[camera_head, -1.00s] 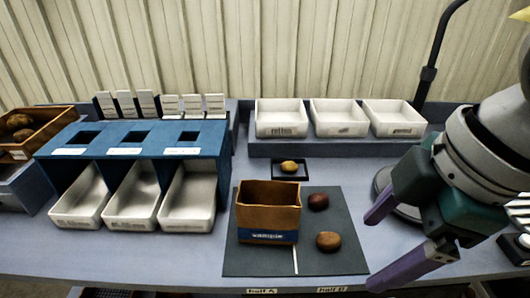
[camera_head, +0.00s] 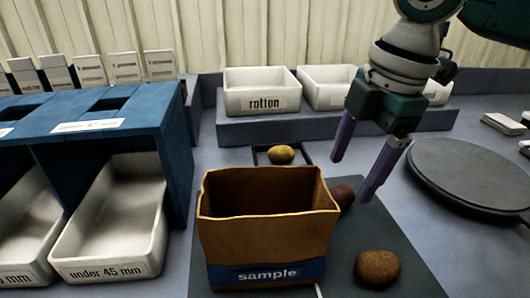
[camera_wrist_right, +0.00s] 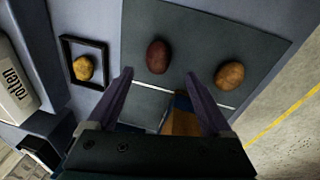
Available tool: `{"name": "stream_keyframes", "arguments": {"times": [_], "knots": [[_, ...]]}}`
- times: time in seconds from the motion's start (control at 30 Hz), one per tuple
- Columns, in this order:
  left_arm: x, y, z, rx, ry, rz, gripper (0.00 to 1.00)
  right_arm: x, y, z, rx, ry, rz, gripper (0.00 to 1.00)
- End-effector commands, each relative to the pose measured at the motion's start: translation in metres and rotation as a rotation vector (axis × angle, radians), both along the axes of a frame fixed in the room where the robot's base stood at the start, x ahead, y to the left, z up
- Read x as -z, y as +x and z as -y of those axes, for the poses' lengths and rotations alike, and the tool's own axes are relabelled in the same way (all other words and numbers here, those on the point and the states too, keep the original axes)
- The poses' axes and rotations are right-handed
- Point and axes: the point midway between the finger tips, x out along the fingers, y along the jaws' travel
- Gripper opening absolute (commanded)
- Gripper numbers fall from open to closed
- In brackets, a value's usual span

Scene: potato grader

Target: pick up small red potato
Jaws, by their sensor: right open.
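The small dark red potato (camera_head: 343,196) lies on the dark mat (camera_head: 372,225), just behind the right rim of the sample box (camera_head: 268,240), which hides part of it. In the right wrist view the whole red potato (camera_wrist_right: 158,56) shows, just beyond the gap between my fingertips. My right gripper (camera_head: 352,178) is open and empty, fingers pointing down above the potato, apart from it. It also shows in the wrist view (camera_wrist_right: 158,75). My left gripper is not in view.
A brown potato (camera_head: 377,268) lies on the mat nearby. A yellow potato (camera_head: 281,154) sits in a small dark tray. The white rotten bin (camera_head: 262,103) stands behind. A blue sizing stand (camera_head: 110,135) is left. A round dark plate (camera_head: 470,175) is right.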

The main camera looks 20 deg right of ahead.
Motion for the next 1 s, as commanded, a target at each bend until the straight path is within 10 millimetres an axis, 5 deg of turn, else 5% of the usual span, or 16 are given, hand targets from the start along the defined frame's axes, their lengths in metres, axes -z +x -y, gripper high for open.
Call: {"name": "stream_keyframes", "arguments": {"times": [0.3, 0.6, 1.0], "knots": [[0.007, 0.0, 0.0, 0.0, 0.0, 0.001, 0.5, 0.046, 0.009, 0.0, 0.001, 0.0, -0.002, 0.84], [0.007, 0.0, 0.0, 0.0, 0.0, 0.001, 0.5, 0.05, 0.01, 0.0, -0.001, -0.001, 0.001, 0.84], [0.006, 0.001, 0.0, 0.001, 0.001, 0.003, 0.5, 0.05, 0.009, 0.0, 0.0, -0.001, 0.001, 0.39]]}}
